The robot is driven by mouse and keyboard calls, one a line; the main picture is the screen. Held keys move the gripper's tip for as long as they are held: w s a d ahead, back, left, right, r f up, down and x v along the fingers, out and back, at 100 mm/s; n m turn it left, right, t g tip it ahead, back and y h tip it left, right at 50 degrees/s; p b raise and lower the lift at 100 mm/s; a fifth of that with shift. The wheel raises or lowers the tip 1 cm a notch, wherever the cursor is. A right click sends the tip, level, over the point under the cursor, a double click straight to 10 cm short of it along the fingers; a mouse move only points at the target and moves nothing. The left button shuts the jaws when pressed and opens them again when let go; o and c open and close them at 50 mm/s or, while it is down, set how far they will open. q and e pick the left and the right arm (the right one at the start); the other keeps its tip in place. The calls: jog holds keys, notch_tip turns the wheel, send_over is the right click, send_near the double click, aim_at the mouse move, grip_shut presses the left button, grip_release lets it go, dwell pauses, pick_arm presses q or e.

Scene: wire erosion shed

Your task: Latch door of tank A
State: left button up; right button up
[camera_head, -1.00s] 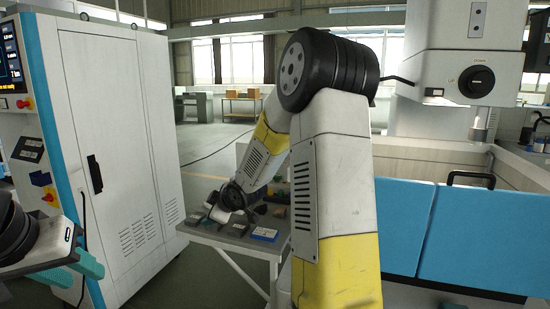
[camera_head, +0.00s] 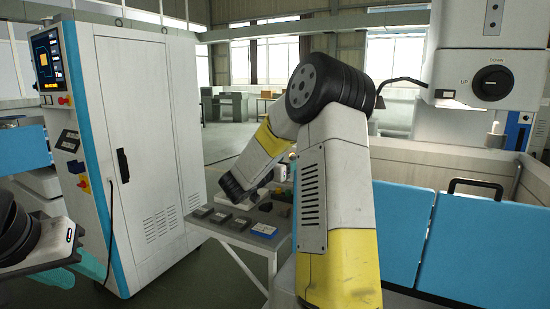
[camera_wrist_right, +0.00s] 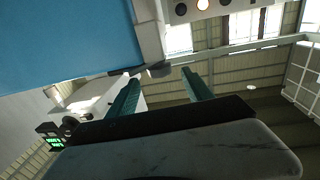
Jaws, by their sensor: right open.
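Blue door panels of a tank (camera_head: 480,243) stand at the right of the head view, with a black handle (camera_head: 476,184) at the top edge. No label shows which tank is A. My right arm folds down in mid-view; its gripper is hidden from the head there. In the right wrist view my right gripper (camera_wrist_right: 160,76) is open and empty. A blue panel (camera_wrist_right: 65,40) fills that view's upper left, and a dark grey bar-like piece (camera_wrist_right: 158,69) shows near the fingertips; I cannot tell if it is a latch. My left gripper (camera_head: 74,270) is open and empty at lower left.
A white control cabinet (camera_head: 150,130) with a screen stands at left. A low grey table (camera_head: 235,233) with several small blocks, one blue-and-white box (camera_head: 264,230), stands beyond my right arm. Another blue machine part (camera_head: 22,150) shows at far left. Floor is clear behind the table.

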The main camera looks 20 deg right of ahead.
aim_at(293, 158)
jog(key=x, duration=0.5)
jog(key=shift+w+d, duration=0.2)
jog(key=shift+d, duration=0.15)
grip_shut()
